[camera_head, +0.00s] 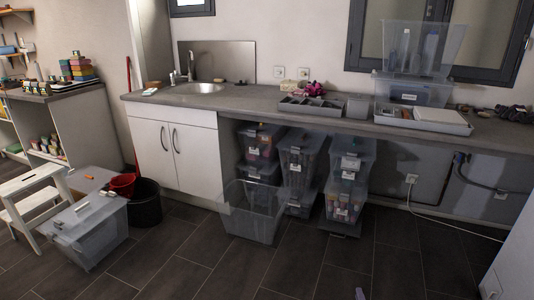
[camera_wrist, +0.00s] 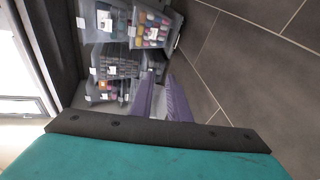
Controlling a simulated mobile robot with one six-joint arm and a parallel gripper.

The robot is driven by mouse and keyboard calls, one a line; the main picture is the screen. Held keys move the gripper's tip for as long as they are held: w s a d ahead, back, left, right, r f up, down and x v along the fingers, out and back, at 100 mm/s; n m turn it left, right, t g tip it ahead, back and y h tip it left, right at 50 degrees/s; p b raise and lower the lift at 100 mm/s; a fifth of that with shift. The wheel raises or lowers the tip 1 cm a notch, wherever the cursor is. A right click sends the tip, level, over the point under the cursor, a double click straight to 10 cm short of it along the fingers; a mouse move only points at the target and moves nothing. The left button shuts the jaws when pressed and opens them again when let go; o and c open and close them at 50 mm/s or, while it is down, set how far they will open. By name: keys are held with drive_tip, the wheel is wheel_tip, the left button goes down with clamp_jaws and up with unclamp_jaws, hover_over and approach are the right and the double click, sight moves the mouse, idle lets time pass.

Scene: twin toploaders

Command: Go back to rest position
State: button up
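My gripper (camera_wrist: 163,98) shows in the wrist view as two purple fingers beyond a dark bar and a teal body. In the head view only a small purplish tip shows at the bottom edge, perhaps part of my gripper.
A grey counter (camera_head: 245,98) with a sink (camera_head: 198,88) runs along the wall. Under it stand filled clear bins (camera_head: 298,150), with an empty clear bin (camera_head: 250,225) in front. A white step stool (camera_head: 35,200) and lidded bin (camera_head: 92,240) stand left. The middle tile floor (camera_head: 190,255) is clear.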

drive_tip(key=s+a+m+g+y+p, duration=0.1)
drive_tip(key=s+a+m+g+p, duration=0.35)
drive_tip(key=a, duration=0.45)
drive_tip(key=s+a+m+g+p, duration=0.1)
drive_tip(key=s+a+g+p, duration=0.35)
drive_tip(key=s+a, duration=0.3)
drive_tip(key=s+a+r+m+g+p, duration=0.1)
drive_tip(key=s+m+g, duration=0.4)
drive_tip(key=s, duration=0.9)
drive_tip(key=s+a+r+m+g+y+p, duration=0.1)
drive_tip(key=s+a+r+m+g, duration=0.2)
drive_tip(key=s, duration=1.1)
drive_tip(key=a+m+g, duration=0.1)
drive_tip(key=m+g, duration=0.2)
drive_tip(key=shift+m, duration=0.25)
